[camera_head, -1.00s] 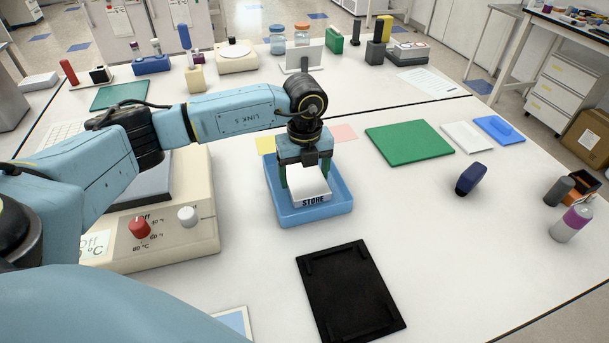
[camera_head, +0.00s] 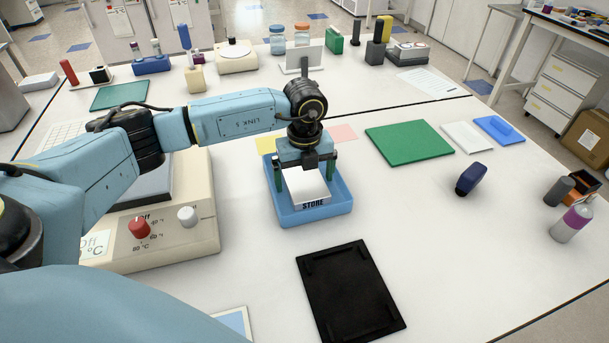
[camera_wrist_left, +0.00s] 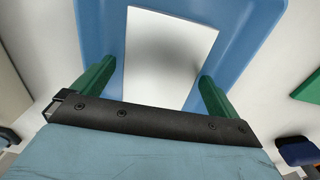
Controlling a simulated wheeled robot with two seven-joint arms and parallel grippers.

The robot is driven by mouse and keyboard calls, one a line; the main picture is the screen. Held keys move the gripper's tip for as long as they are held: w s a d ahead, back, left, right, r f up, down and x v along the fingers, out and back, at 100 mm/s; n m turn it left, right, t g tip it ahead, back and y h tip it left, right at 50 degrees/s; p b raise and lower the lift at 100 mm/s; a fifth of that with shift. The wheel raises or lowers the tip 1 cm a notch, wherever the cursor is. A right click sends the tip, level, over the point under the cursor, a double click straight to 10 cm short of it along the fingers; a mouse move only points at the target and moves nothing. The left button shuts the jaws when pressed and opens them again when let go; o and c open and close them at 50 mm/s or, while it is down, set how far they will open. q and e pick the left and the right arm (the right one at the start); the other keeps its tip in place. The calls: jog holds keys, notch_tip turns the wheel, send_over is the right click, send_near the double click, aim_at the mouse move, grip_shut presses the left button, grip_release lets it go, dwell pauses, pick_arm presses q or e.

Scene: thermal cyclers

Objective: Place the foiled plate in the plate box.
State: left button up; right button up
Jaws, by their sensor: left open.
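The plate (camera_head: 308,187) shows a pale flat top and lies inside the blue plate box (camera_head: 318,214), which has a STORE label at its front. In the left wrist view the plate (camera_wrist_left: 170,50) sits between the green fingers, with a gap on each side, inside the box (camera_wrist_left: 255,35). My left gripper (camera_head: 305,178) is open over the box, its fingers on either side of the plate; the fingers (camera_wrist_left: 158,85) also show apart in the left wrist view. My right gripper is not in view.
A black tray (camera_head: 350,290) lies in front of the box. A heating unit with red and white knobs (camera_head: 188,216) stands to the left. A green mat (camera_head: 408,143) and a dark blue object (camera_head: 470,178) lie to the right. The table between them is clear.

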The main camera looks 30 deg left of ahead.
aim_at(305, 179)
pick_arm(q)
notch_tip(305, 179, up, 12)
dwell(0.4)
dwell(0.4)
